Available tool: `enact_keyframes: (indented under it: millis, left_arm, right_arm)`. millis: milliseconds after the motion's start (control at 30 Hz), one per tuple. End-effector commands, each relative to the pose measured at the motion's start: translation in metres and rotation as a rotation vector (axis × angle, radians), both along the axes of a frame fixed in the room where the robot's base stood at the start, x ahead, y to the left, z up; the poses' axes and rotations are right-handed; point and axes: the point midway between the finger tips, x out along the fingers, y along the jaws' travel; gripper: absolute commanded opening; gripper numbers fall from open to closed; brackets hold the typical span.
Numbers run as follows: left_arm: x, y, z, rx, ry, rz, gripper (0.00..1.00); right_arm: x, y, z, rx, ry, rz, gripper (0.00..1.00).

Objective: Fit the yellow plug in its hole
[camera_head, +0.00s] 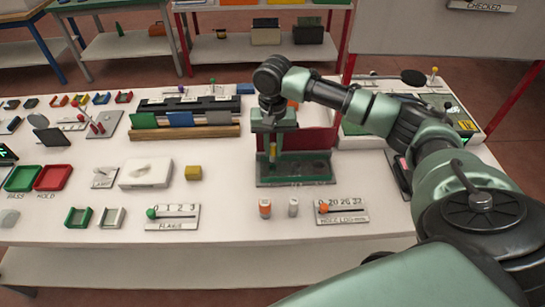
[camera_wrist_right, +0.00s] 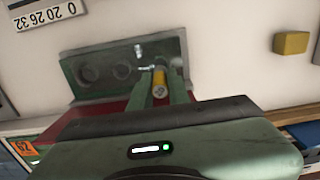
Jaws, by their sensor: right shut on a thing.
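The yellow plug (camera_head: 273,152) is a small slim cylinder. My right gripper (camera_head: 272,140) is shut on it and holds it upright at the left part of the green hole block (camera_head: 293,181). In the right wrist view the yellow plug (camera_wrist_right: 160,80) sits between the two green fingers (camera_wrist_right: 162,90), its round end showing. The green hole block (camera_wrist_right: 78,60) lies beyond it, with two dark round holes (camera_wrist_right: 105,72) visible to the left of the plug. I cannot tell whether the plug's lower end touches the block. My left gripper is out of view.
An orange cylinder (camera_head: 265,208) and a white cylinder (camera_head: 293,207) stand in front of the block. A hole-size slider plate (camera_head: 342,218) is at front right. A yellow cube (camera_head: 193,172) and a white device (camera_head: 146,173) are to the left. A red panel (camera_head: 316,137) stands behind.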

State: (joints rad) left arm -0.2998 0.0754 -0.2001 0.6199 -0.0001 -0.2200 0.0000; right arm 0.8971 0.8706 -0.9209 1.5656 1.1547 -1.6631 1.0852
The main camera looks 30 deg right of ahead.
Motion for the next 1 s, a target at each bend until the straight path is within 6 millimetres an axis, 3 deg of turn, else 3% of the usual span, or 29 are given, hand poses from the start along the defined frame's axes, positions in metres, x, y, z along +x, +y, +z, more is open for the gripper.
enact_keyframes:
  millis: [400, 1000]
  left_arm:
    - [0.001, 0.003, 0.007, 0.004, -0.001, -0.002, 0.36]
    - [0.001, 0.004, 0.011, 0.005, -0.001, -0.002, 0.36]
  right_arm:
    - [0.000, 0.000, -0.047, 0.000, 0.000, 0.000, 0.00]
    - [0.000, 0.001, -0.060, 0.001, 0.001, 0.001, 0.00]
